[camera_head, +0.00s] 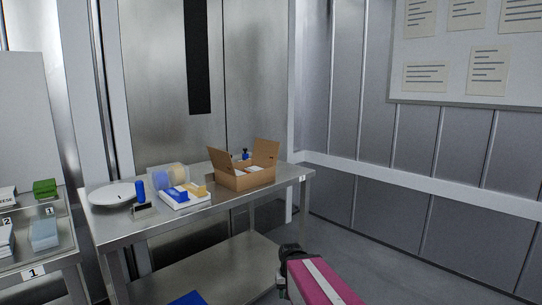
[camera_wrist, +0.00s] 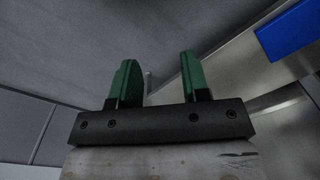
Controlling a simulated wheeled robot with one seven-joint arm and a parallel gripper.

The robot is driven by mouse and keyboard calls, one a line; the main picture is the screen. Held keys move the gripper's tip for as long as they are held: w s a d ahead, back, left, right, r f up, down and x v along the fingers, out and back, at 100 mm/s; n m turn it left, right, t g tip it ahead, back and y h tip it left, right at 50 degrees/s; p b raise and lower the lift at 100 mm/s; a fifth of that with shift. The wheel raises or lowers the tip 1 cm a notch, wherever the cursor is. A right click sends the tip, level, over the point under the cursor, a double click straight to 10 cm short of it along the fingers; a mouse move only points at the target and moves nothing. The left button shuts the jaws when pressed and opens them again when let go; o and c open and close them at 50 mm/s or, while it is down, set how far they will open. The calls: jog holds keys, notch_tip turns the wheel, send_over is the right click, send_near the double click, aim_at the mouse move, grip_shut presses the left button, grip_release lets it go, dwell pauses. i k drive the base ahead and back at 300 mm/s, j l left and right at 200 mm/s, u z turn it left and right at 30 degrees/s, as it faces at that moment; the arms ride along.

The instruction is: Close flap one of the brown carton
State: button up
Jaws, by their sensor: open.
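The brown carton (camera_head: 243,178) stands on the steel table in the head view, toward the table's right end. Its top is open, with one flap (camera_head: 220,160) raised at the left and another flap (camera_head: 265,153) raised at the right. White items show inside it. In the wrist view my gripper (camera_wrist: 158,82) is open, with two green fingers apart and nothing between them. The wrist view shows floor and metal surfaces but not the carton. In the head view my arm is low at the bottom, in front of the table and well away from the carton.
The steel table (camera_head: 226,204) also holds a round white scale (camera_head: 112,194), a blue cylinder (camera_head: 140,191) and a white tray (camera_head: 186,203) with blue and yellow items, left of the carton. A blue object (camera_head: 187,298) lies on the lower shelf. The floor at right is clear.

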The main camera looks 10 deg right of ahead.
aim_at(264, 150)
jog(key=i+l+u, duration=0.2)
jog(key=i+l, duration=0.2)
jog(key=i+l+u, duration=0.2)
jog(key=i+l, duration=0.2)
jog(key=i+l+u, duration=0.2)
jog(key=i+l, duration=0.15)
jog(key=l, duration=0.25)
jog(key=l+u, duration=0.3)
jog(key=l, duration=0.15)
jog(key=l+u, duration=0.25)
jog(key=l, duration=1.05)
jog(key=k+l, duration=0.1)
jog(key=l, duration=0.65)
